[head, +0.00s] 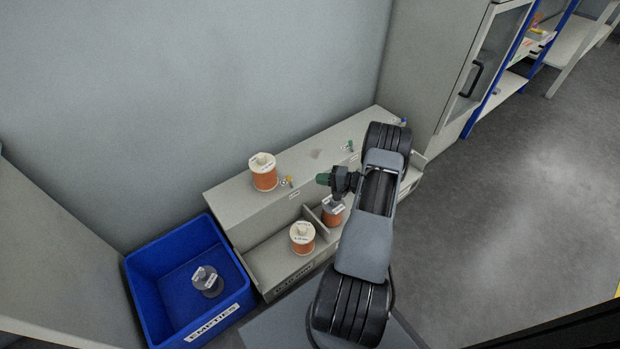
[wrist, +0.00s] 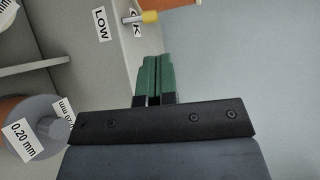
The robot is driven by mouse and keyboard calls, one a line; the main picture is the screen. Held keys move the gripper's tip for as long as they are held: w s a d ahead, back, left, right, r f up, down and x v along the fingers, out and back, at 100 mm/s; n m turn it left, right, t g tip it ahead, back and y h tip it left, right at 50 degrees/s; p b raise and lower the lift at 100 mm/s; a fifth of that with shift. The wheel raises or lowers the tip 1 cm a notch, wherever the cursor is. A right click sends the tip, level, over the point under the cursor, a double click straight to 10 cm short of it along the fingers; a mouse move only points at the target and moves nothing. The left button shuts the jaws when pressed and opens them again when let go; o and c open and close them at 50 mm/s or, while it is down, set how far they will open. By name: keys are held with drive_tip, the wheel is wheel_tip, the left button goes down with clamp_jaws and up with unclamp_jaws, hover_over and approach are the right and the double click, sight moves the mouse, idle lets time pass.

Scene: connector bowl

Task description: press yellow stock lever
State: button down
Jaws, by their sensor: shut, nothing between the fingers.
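The yellow stock lever (head: 288,181) is a small yellow-tipped peg on the front of the grey dispenser's upper part (head: 330,158). In the wrist view the yellow lever tip (wrist: 150,16) shows near the top, beside a "LOW" label (wrist: 100,24) and a second, partly covered label. My gripper (head: 323,179) has green fingertips and is to the right of the lever, apart from it. In the wrist view my gripper (wrist: 152,78) is shut and empty, with its fingertips below the lever tip in the picture.
An orange spool (head: 264,176) stands on the dispenser just left of the lever. Two more spools (head: 302,240) (head: 332,214) sit in the lower bays. A green lever (head: 349,147) and a blue lever (head: 403,121) are farther right. A blue "EMPTIES" bin (head: 155,290) stands at left.

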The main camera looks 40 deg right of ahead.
drive_tip(key=shift+r+p+v, duration=0.2)
drive_tip(key=shift+v, duration=0.85)
drive_tip(key=shift+r+p+v, duration=0.15)
drive_tip(key=shift+r+v, duration=0.05)
drive_tip(key=shift+v, duration=0.9)
drive_tip(key=shift+w, duration=0.1)
